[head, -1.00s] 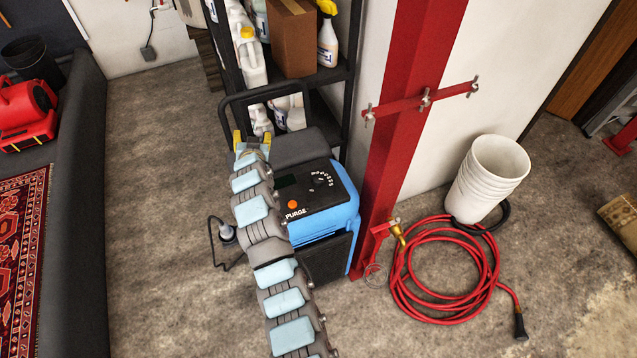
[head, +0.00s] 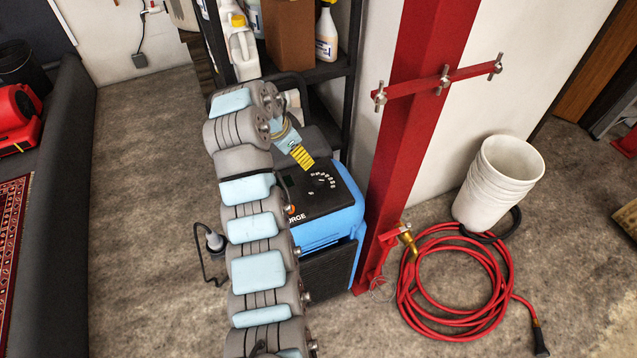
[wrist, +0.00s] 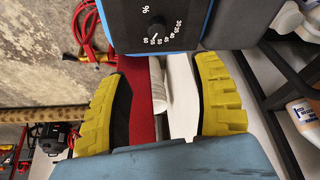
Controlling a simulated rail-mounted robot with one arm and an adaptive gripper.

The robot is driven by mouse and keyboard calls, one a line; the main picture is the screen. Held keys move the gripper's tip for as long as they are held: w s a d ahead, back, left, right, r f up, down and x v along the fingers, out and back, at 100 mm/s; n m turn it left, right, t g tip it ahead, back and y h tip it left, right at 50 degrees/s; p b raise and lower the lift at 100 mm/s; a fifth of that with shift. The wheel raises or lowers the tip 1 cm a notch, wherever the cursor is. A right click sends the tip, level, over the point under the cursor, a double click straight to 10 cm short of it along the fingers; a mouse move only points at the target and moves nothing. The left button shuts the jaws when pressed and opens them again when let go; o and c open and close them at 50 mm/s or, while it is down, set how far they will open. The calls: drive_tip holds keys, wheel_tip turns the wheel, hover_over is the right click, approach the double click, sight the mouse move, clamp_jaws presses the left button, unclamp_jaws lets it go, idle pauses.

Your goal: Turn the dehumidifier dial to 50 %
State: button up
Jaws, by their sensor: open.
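The blue and black dehumidifier (head: 335,212) stands on the floor beside the red post. Its dial (head: 319,180) is a small black knob on the dark top panel, with white scale numbers around part of it. My gripper (head: 303,157) is open and empty, just above and behind the dial in the head view. In the wrist view its yellow fingers (wrist: 163,75) are spread wide, apart from the dial.
A red post (head: 405,130) with a clamp bar stands right of the dehumidifier. A shelf (head: 335,70) with bottles and a box is behind it. A coiled red hose (head: 455,280) and white buckets (head: 500,180) lie to the right. Floor at left is open.

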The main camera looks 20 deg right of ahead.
sight(318, 180)
drive_tip(key=b+x, duration=0.1)
drive_tip(key=x, duration=0.7)
drive_tip(key=b+x, duration=0.1)
drive_tip(key=x, duration=0.8)
drive_tip(key=shift+s+f+b, duration=0.15)
drive_tip(key=shift+s+b, duration=0.05)
drive_tip(key=shift+b, duration=0.1)
drive_tip(key=shift+c, duration=0.3)
clamp_jaws()
